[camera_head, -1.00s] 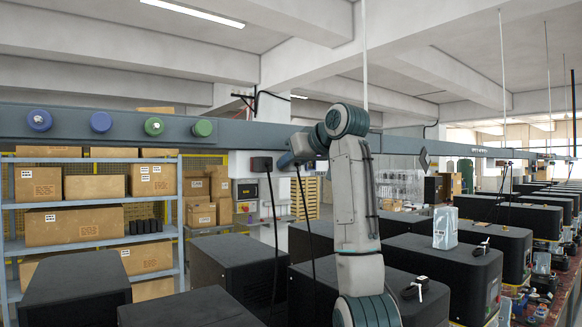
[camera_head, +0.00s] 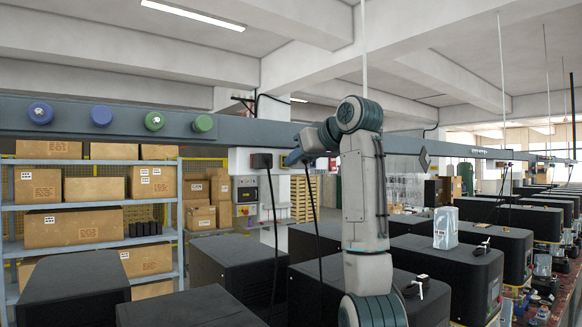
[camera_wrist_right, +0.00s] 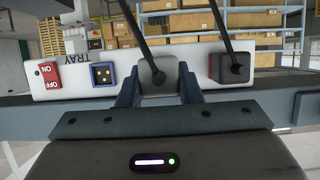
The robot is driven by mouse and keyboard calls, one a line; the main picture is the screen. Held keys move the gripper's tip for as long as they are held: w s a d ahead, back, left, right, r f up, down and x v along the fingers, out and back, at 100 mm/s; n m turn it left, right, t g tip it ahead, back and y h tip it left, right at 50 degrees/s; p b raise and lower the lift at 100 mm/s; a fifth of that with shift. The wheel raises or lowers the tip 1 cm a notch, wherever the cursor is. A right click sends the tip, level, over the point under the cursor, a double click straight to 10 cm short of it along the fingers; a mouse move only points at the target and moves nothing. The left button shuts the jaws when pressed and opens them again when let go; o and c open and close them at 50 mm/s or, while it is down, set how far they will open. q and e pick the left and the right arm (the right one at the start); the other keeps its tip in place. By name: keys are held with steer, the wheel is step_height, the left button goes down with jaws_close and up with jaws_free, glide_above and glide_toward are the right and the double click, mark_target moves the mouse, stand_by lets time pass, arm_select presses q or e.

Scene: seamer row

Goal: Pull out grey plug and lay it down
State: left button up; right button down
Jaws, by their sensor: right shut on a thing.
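The grey plug (camera_wrist_right: 158,75) shows in the right wrist view, in front of the pale socket strip (camera_wrist_right: 65,80), with a dark cord leading up from it in the picture. My right gripper (camera_wrist_right: 158,92) is shut on it, with one dark blue finger on each side. I cannot tell whether the plug is still in its socket, as it hides what is behind it. In the head view my right gripper (camera_head: 292,158) is at the overhead rail and its cord hangs below. My left gripper is not in view.
A black plug (camera_wrist_right: 236,67) in a red-edged socket sits beside the grey one; it also hangs at the rail in the head view (camera_head: 262,161). A blue socket (camera_wrist_right: 103,74) is empty, beside a red switch (camera_wrist_right: 50,75). Black machines (camera_head: 233,262) stand below.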

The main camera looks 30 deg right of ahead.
steer(key=shift+s, duration=0.15)
steer(key=shift+s+d+b, duration=0.1)
steer(key=shift+s+b, duration=0.55)
steer(key=shift+s, duration=0.55)
steer(key=shift+s, duration=0.1)
